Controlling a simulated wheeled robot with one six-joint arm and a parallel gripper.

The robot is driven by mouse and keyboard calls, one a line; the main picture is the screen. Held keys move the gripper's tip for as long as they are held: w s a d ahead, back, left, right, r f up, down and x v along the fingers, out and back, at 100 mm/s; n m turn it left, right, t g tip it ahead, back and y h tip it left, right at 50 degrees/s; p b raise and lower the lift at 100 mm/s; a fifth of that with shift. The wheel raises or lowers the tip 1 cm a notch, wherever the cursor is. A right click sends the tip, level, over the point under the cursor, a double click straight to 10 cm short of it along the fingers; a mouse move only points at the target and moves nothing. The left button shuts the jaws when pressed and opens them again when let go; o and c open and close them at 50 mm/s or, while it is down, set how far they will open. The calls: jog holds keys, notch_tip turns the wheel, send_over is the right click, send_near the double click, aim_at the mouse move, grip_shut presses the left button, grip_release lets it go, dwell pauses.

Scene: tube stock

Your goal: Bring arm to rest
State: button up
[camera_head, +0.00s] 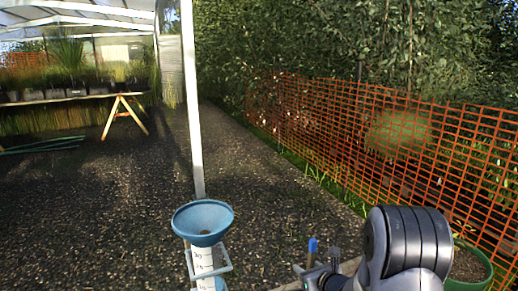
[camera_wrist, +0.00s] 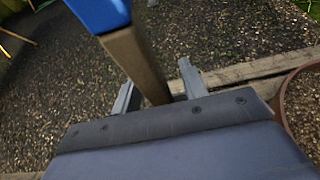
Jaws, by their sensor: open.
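My arm (camera_head: 405,245) reaches in from the lower right of the head view, its rounded dark joint nearest the camera. My gripper (camera_head: 318,264) is low in the picture, left of that joint. In the wrist view my gripper (camera_wrist: 157,78) has its two grey fingers apart. A wooden stake with a blue top (camera_wrist: 135,55) shows between or just beyond the fingers; I cannot tell whether it touches either one. Its blue top (camera_head: 312,246) also shows in the head view, beside the gripper. No held object is visible.
A blue funnel (camera_head: 203,217) on a white graduated tube stands left of my gripper. A green pot (camera_head: 470,268) is at the right, near the orange mesh fence (camera_head: 350,130). A plant bench (camera_head: 60,100) and white post (camera_head: 191,100) stand farther back. Gravel ahead is open.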

jog(key=shift+r+p, duration=0.3)
jog(key=shift+r, duration=0.15)
